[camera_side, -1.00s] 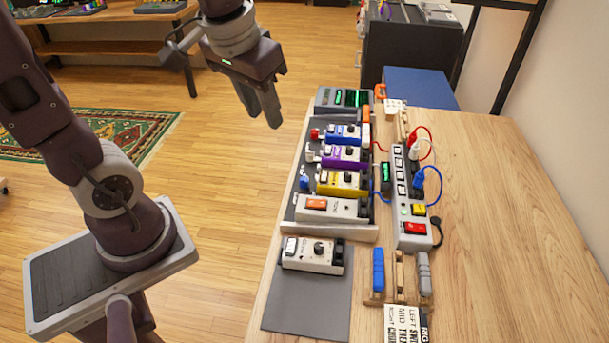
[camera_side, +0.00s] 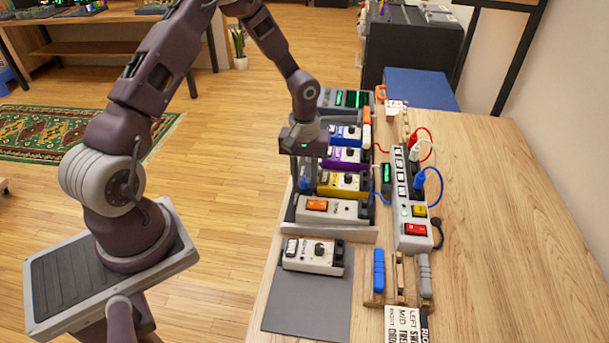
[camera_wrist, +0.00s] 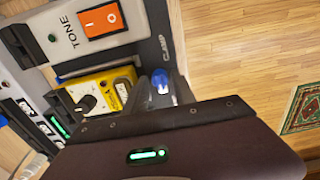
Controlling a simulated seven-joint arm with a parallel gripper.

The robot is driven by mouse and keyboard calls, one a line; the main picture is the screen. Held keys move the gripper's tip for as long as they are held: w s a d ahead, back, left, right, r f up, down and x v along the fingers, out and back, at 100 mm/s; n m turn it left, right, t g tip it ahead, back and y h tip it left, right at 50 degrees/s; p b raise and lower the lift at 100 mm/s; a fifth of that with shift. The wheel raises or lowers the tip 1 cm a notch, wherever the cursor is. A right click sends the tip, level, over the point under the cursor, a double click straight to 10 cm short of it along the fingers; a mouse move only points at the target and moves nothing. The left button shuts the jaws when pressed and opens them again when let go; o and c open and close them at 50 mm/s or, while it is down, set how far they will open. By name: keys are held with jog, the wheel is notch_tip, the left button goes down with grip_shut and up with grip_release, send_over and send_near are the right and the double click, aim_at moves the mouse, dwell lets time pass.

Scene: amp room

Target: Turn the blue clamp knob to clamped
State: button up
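The blue clamp knob (camera_side: 305,184) sits on the left edge of the pedal board, beside the yellow pedal. In the wrist view the knob (camera_wrist: 160,83) has a pale mark on top, near the lettering on the grey rail. My gripper (camera_side: 305,175) points down over the knob, one finger on each side of it. In the wrist view the gripper (camera_wrist: 162,92) shows its grey fingers partly behind its dark body. The fingers look apart; whether they touch the knob is not clear.
The yellow pedal (camera_side: 344,183) and the white pedal with an orange switch (camera_side: 334,208) are close beside the knob. Purple (camera_side: 345,157) and blue (camera_side: 345,134) pedals stand further back. A power strip (camera_side: 408,215) with cables is to the right. Open floor lies to the left.

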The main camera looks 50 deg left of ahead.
grip_shut()
dwell(0.3)
jog(key=m, duration=1.4)
jog(key=shift+m, duration=1.9)
grip_release()
